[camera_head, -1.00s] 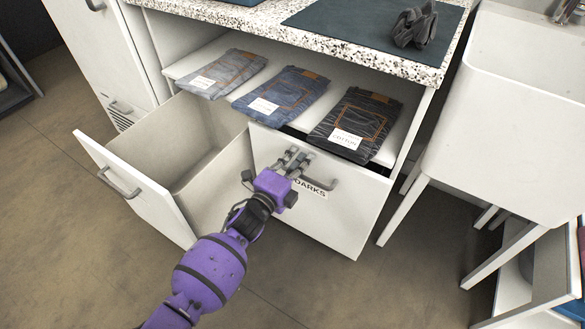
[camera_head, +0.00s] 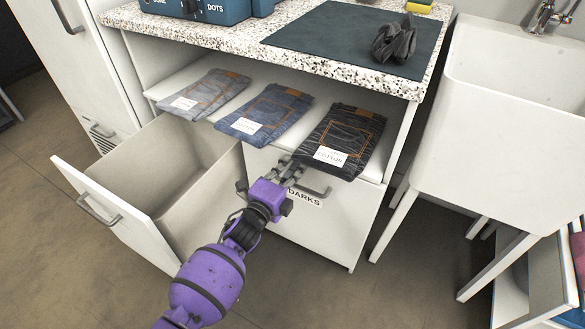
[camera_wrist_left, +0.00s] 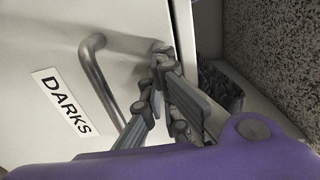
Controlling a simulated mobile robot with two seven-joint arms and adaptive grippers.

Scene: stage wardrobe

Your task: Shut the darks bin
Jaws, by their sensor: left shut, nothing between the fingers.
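The darks bin (camera_head: 318,230) is the white front at the right of the cabinet, marked with a DARKS label (camera_head: 304,197). Its front looks flush, or nearly flush, with the cabinet's right side. Its bar handle (camera_head: 312,191) is partly hidden by my left gripper (camera_head: 289,168). The left gripper is shut and empty, with its fingers by the front's upper part, beside the handle. In the left wrist view the handle (camera_wrist_left: 97,75) is left of the shut fingers (camera_wrist_left: 165,85); whether they touch the front is unclear. My right gripper is not in view.
The neighbouring bin (camera_head: 120,212) on the left stands open and empty-looking. Folded jeans lie on the shelf above; the black pair (camera_head: 345,135) overhangs the darks bin. A white sink (camera_head: 500,140) stands at the right. Floor in front is free.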

